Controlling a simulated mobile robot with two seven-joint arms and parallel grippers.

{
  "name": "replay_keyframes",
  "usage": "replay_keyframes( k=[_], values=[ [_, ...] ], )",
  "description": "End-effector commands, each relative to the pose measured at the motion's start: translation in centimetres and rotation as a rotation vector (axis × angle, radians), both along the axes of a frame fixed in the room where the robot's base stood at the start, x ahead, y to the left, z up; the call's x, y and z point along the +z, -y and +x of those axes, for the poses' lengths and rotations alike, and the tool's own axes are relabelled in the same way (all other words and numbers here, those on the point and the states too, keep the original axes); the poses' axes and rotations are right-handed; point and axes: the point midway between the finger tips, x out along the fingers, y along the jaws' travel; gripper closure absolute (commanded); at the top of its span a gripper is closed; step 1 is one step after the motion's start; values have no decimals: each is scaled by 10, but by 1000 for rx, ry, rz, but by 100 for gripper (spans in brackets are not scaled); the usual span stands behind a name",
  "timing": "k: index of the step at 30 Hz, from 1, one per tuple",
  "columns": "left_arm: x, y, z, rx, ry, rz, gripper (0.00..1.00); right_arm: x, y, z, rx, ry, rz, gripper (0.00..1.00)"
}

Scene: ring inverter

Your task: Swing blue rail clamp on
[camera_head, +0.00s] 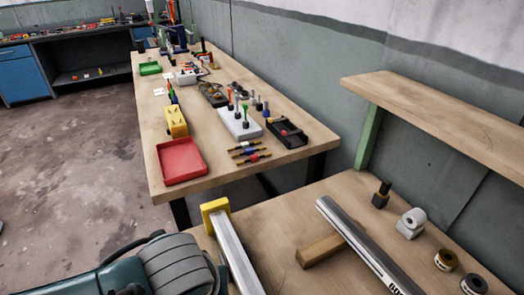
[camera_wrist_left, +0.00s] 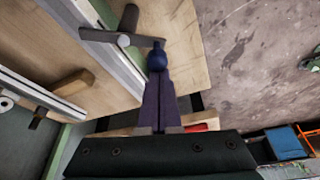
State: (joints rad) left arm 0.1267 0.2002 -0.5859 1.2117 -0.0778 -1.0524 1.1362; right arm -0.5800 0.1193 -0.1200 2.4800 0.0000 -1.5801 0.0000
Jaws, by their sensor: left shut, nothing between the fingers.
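In the head view the rail (camera_head: 236,252) with a yellow end block (camera_head: 214,208) shows, while my arm covers the lower left. My right gripper is not in view.
A silver tube (camera_head: 358,238) lies across a wooden block (camera_head: 320,248) on the near bench. A black post (camera_head: 381,194), a white fitting (camera_head: 411,222) and small rolls (camera_head: 446,260) stand to its right. The far bench holds a red tray (camera_head: 181,160) and several small parts.

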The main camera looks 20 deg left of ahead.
Motion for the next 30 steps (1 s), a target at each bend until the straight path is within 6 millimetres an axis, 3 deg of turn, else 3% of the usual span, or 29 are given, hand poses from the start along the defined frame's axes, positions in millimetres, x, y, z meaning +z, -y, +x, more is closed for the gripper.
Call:
replay_keyframes(
  k=[15,30],
  values=[
    [-1,5,-20,410,-2,-4,100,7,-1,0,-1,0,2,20],
    [0,6,-25,537,1,-1,100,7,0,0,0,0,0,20]
  ],
)
